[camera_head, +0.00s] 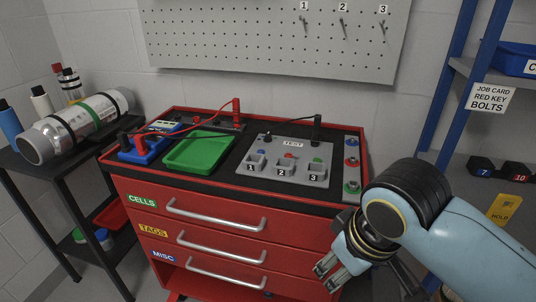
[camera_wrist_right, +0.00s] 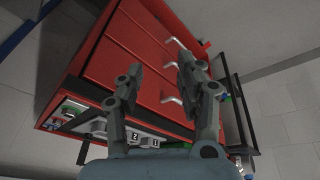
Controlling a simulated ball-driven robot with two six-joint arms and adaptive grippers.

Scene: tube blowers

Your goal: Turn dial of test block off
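The grey test block (camera_head: 267,151) lies on top of the red tool chest. It carries a TEST label (camera_head: 293,143) and numbered sockets 1, 2 and 3 at its front. A black knob (camera_head: 268,137) and a taller black part (camera_head: 317,122) stand at its back edge; I cannot tell which is the dial or where it points. In the right wrist view the block (camera_wrist_right: 122,128) is partly hidden behind my fingers. My right gripper (camera_head: 328,277) is open and empty, in front of the drawers, lower than the block and to its right; its fingers also show apart in the wrist view (camera_wrist_right: 158,72). My left gripper is out of view.
Left of the block are a green tray (camera_head: 205,160), a blue meter (camera_head: 140,148) and a red lead (camera_head: 208,117). A strip with coloured buttons (camera_head: 351,175) is on the right. Drawer handles (camera_head: 215,216) stick out. A pegboard (camera_head: 270,45) hangs behind.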

